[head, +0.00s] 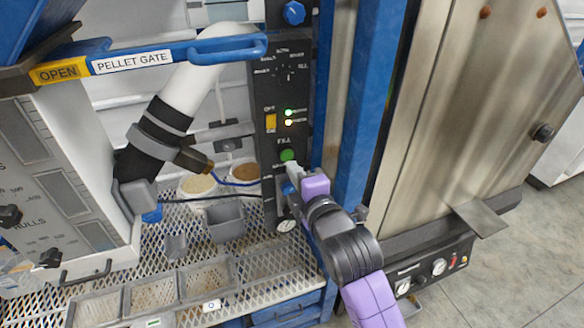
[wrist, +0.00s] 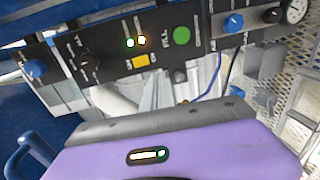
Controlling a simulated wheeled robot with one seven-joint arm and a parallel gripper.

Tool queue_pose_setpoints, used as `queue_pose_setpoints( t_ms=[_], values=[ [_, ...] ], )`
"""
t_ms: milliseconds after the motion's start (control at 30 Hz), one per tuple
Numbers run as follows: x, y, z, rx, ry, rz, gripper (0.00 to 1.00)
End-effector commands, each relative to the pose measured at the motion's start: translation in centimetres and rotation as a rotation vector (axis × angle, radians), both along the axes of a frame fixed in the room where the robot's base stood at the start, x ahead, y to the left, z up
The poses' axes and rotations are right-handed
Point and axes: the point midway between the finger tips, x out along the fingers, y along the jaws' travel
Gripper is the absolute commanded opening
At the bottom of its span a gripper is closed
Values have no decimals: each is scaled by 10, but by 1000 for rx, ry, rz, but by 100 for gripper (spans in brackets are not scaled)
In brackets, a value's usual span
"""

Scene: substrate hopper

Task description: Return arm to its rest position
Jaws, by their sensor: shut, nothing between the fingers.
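My gripper (head: 291,174) is in front of the lower part of the black control panel (head: 265,92), just below the green FILL button (head: 287,155). Its fingers are shut with nothing between them. A small gap to the panel cannot be judged from the head view. My purple and black arm reaches up from the lower right. In the wrist view the purple gripper body fills the bottom, and the panel (wrist: 110,62) with the green button (wrist: 181,36) lies beyond it. Two small lights glow near the yellow switch (wrist: 141,61).
A blue post (head: 368,105) and a steel cabinet (head: 450,110) stand right of the panel. The blue PELLET GATE handle (head: 225,48) juts out at upper left. Tubs, a grey cup (head: 227,222) and trays (head: 152,295) sit on the mesh shelf. Open floor shows at lower right.

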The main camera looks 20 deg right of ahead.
Motion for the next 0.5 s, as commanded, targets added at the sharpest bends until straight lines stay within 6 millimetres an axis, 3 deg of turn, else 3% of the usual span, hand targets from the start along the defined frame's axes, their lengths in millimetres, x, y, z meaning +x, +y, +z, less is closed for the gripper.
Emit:
queue_pose_setpoints(
  t_ms=[500],
  values=[
    [1, 0, 3, 71, -14, -7, 0]
  ],
)
